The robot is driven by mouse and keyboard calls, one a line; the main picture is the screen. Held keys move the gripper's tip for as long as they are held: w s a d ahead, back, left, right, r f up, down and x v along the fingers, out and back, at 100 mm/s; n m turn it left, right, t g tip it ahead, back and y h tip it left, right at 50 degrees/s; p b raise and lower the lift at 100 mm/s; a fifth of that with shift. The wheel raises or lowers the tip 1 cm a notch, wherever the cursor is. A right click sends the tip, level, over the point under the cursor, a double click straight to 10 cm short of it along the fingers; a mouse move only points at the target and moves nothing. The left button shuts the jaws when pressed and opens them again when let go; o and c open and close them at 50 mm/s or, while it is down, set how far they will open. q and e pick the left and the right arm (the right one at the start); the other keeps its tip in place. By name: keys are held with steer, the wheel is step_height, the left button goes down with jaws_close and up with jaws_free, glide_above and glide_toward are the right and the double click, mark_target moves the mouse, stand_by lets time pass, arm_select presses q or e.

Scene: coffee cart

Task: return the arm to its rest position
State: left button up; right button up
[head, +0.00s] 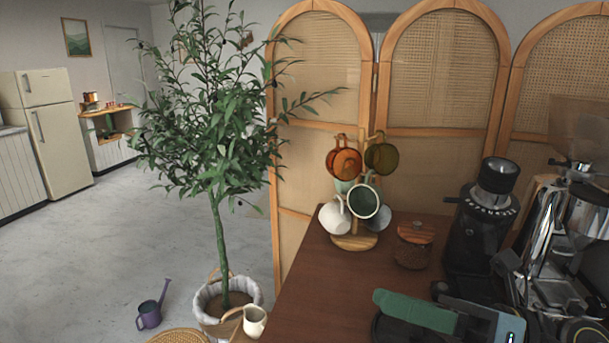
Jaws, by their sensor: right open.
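My right gripper (385,312) is low in the head view, over the front part of the brown wooden counter (310,290). Its arm comes in from the bottom right, and its fingers point left. A green finger shows clearly, with a dark shape below it that is partly cut off by the frame's bottom edge. The gripper is open, and no object shows between its fingers. It is in front of the glass jar (414,254) with a wooden lid, apart from it in the picture. My left gripper is not in view.
A black grinder (483,225) and a chrome coffee machine (588,215) crowd the right. A potted tree (222,225) and a pale jug (255,321) are left of the counter. The counter's left part is clear.

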steer(key=w+d+f+m+t+h, duration=0.1)
steer(key=w+d+m+t+h, duration=0.3)
steer(key=m+t, duration=0.55)
steer(key=w+d+m+t+h, duration=0.2)
steer(key=d+m+t+h, duration=0.3)
steer(key=m, duration=0.8)
steer(key=s+d+f+m+g+h, duration=0.1)
steer(key=d+f+m+g+h, duration=0.15)
steer(key=f+m+h, duration=0.45)
steer(key=s+d+f+m+g+h, duration=0.1)
steer(key=d+f+m+g+h, duration=0.15)
steer(key=f+m+h, duration=0.55)
steer(key=s+a+f+m+g+y, duration=0.1)
steer(key=s+f+m+g+y, duration=0.1)
steer(key=s+f+g, duration=0.5)
steer(key=s+a+f+m+g+y, duration=0.2)
steer(key=s+f+g+y, duration=0.15)
steer(key=s+f, duration=0.6)
steer(key=s+f+g+h, duration=0.1)
steer(key=s+f+g, duration=0.15)
steer(key=f, duration=2.25)
steer(key=s+d+f, duration=0.4)
steer(key=s+f, duration=1)
steer(key=s, duration=0.3)
steer(key=shift+d+f+n+g, duration=0.2)
steer(key=shift+f+n+g, duration=0.15)
steer(key=shift+f, duration=0.05)
